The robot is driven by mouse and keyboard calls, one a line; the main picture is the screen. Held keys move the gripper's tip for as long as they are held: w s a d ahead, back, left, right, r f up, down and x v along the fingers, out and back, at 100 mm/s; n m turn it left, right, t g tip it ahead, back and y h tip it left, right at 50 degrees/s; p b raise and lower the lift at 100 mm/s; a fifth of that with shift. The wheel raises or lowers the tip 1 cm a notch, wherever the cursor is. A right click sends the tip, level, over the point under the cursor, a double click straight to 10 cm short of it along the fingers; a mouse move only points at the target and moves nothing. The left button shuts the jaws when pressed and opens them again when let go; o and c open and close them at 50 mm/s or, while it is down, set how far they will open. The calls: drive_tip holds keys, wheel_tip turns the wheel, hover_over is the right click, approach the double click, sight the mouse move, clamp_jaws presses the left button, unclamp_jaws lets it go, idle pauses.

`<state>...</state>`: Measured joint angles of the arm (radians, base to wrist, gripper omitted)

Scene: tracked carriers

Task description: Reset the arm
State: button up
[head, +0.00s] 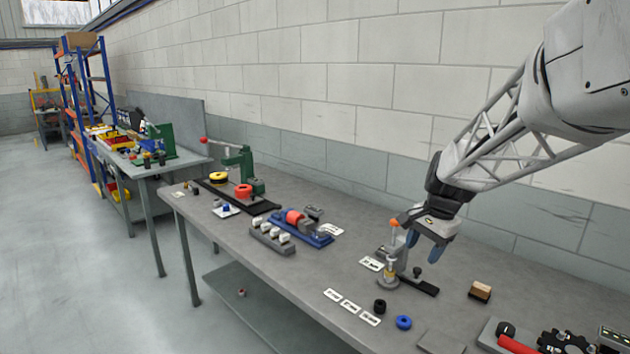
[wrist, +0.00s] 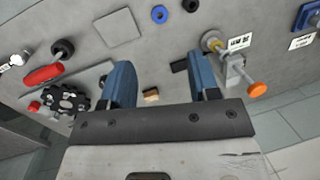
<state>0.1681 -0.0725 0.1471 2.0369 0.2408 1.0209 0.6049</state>
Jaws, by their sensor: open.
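My gripper (head: 427,245) hangs over the right part of the grey workbench (head: 330,276), in front of the block wall. Its two blue fingers are apart, and nothing shows between them in the head view. In the wrist view my gripper (wrist: 160,85) also shows open. A small wood-topped block (wrist: 151,95) appears in the gap, but it lies on the bench below, apart from the fingers. A small grey fixture with an orange knob (head: 394,223) stands close beside my gripper; the knob also shows in the wrist view (wrist: 257,89).
A blue ring (head: 403,322) and a black ring (head: 379,306) lie near the front edge. White labels (head: 351,307) lie beside them. A blue fixture (head: 305,228) and a green press (head: 246,175) stand further left. A red-handled tool (head: 516,345) is at the right.

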drive_tip(key=s+a+n+h, duration=0.1)
drive_tip(key=s+a+n, duration=0.1)
drive_tip(key=s, duration=0.8)
drive_tip(key=s+a+n+t, duration=0.1)
drive_tip(key=s+n, duration=0.3)
drive_tip(key=s, duration=0.7)
drive_tip(key=s+a+n+t+h, duration=0.1)
drive_tip(key=s+a+n, duration=0.2)
drive_tip(key=s, duration=0.7)
drive_tip(key=shift+s+a+f+n+h, duration=0.15)
drive_tip(key=shift+s+n+h, duration=0.15)
drive_tip(key=shift+n, duration=0.2)
